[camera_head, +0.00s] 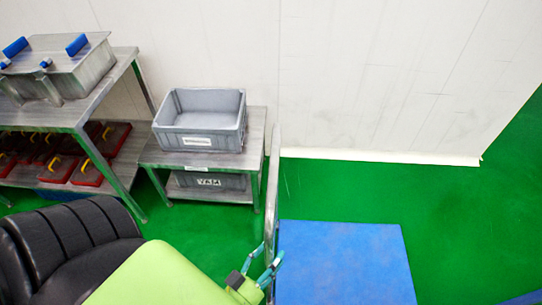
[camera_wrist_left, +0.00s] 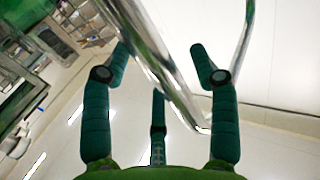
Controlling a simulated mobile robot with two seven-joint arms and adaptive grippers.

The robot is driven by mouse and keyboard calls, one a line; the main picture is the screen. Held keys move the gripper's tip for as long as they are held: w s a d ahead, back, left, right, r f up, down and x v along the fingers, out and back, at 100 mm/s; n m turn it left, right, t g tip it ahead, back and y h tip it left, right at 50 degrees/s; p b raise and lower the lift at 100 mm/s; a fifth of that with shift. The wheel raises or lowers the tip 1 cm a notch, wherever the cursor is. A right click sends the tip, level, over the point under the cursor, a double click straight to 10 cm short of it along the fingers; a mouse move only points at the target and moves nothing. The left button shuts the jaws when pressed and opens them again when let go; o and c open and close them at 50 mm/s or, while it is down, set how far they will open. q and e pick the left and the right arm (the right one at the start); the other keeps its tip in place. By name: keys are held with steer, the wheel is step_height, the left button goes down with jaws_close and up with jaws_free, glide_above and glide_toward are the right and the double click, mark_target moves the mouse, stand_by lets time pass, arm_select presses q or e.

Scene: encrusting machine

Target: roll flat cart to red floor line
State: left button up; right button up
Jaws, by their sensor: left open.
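The flat cart has a blue deck (camera_head: 345,262) on the green floor at the lower middle of the head view. Its upright silver handle (camera_head: 272,190) stands at the deck's left edge. My left gripper (camera_head: 268,256), with teal fingers, is open at the lower part of the handle. In the left wrist view the silver handle tube (camera_wrist_left: 160,68) runs slantwise between the spread fingers of my left gripper (camera_wrist_left: 158,55). Whether a finger touches it I cannot tell. No red floor line shows. My right gripper is not in view.
A low metal table (camera_head: 256,150) with a grey crate (camera_head: 198,140) stands behind the handle. A larger metal rack (camera_head: 110,85) is at the left. A white wall (camera_head: 400,75) closes the back. Green floor (camera_head: 455,225) is clear right of the deck. A blue edge (camera_head: 522,299) shows at lower right.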

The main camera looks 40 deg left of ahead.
arm_select(q)
steer(key=s, duration=1.2)
steer(key=shift+a, duration=0.25)
